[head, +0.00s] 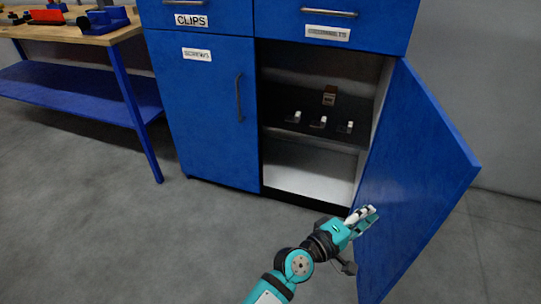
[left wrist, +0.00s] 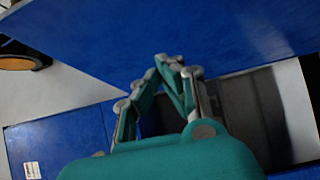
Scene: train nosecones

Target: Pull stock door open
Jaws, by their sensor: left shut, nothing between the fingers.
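The blue stock door (head: 420,160) on the right side of the cabinet stands swung wide open, showing the shelves inside. In the left wrist view, a broad blue panel (left wrist: 200,30), apparently this door, fills the top. My left gripper (head: 366,215) is shut and empty, by the lower part of the door's inner face. Its fingertips (left wrist: 172,62) come together in front of the blue panel; I cannot tell whether they touch it. The door's handle is hidden. My right gripper is in neither view.
The cabinet's left door (head: 212,110), labelled SCREWS, is shut, with drawers above it. Inside, a shelf (head: 315,140) holds a small brown box (head: 329,95) and several small pale-topped parts. A workbench (head: 70,35) stands at left. Grey floor (head: 120,240) in front is clear.

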